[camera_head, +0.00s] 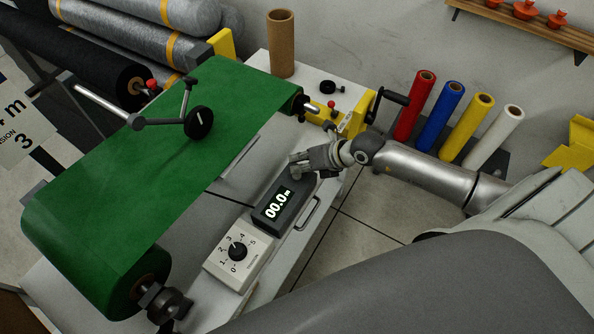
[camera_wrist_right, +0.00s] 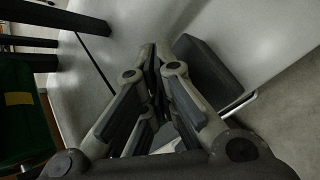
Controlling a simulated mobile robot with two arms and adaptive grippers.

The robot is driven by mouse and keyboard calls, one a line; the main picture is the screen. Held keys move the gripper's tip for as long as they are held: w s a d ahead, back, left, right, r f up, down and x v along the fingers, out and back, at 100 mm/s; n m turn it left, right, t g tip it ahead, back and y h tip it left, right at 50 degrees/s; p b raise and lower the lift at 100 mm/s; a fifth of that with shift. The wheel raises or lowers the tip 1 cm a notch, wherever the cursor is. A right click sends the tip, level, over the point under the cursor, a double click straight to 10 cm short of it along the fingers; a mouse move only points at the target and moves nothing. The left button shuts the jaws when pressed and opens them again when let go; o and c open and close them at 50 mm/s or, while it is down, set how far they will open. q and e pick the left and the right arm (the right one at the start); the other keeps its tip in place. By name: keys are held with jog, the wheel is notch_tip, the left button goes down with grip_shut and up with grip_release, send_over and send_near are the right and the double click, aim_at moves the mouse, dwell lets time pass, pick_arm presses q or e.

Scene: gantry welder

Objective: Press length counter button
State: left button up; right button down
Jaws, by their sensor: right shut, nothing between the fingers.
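The length counter (camera_head: 268,223) is a dark box with a lit display reading 00.0 m, on the pale machine table. My right gripper (camera_head: 298,164) is shut and empty at the counter's far end, over or beside its top. I cannot tell whether it touches. The button does not show; the gripper may hide it. In the right wrist view the closed fingertips (camera_wrist_right: 158,52) are beside the dark counter housing (camera_wrist_right: 210,65). My left gripper is not in view.
A white tension dial box (camera_head: 232,262) stands beside the counter. Green sheet (camera_head: 150,165) runs between rollers at left, with a wheel on an arm (camera_head: 198,122) over it. A cardboard tube (camera_head: 281,45) stands behind. Coloured rolls (camera_head: 440,115) stand at right.

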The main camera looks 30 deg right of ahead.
jog(key=shift+r, duration=0.45)
notch_tip(320, 180, up, 6)
jog(key=p, duration=0.6)
dwell(0.3)
jog(key=shift+a, duration=0.1)
